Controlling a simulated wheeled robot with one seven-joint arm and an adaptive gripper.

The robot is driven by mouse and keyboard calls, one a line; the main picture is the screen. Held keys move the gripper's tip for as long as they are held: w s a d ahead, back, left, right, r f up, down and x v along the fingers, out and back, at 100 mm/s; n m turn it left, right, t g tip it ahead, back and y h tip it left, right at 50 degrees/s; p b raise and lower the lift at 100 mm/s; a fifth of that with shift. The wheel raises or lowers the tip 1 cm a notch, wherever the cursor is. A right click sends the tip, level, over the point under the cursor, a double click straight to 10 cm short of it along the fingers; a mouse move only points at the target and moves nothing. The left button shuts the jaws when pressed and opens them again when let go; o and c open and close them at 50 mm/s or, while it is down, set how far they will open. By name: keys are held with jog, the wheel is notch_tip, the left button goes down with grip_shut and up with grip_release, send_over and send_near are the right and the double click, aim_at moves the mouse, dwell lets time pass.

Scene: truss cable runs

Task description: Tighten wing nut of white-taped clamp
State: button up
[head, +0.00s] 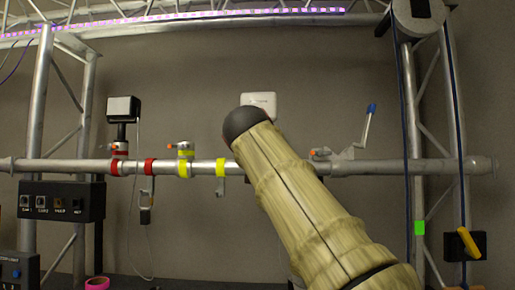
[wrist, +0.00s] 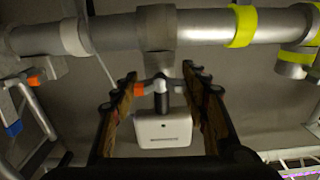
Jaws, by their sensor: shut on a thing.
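In the wrist view, a clamp (wrist: 155,28) with a pale grey band hangs on the pipe; the band looks grey in the shade, so I cannot tell whether it is white tape. Its wing nut (wrist: 160,86), with an orange left end, sits between my fingertips. My gripper (wrist: 160,84) is shut on this wing nut, one finger at each end. A whiter band (wrist: 72,37) circles the pipe to the left. In the head view my arm hides the gripper and this clamp.
A white box (head: 260,102) stands just beyond the clamp and also shows in the wrist view (wrist: 163,131). Yellow-taped (head: 185,150) and red-taped (head: 119,150) clamps are to the left on the pipe (head: 390,168). A blue-tipped lever (head: 368,122) rises at right.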

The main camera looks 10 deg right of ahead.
jog(key=shift+w+f, duration=0.1)
jog(key=shift+f, duration=0.1)
jog(key=o, duration=1.2)
jog(key=shift+r, duration=0.15)
jog(key=v, duration=1.2)
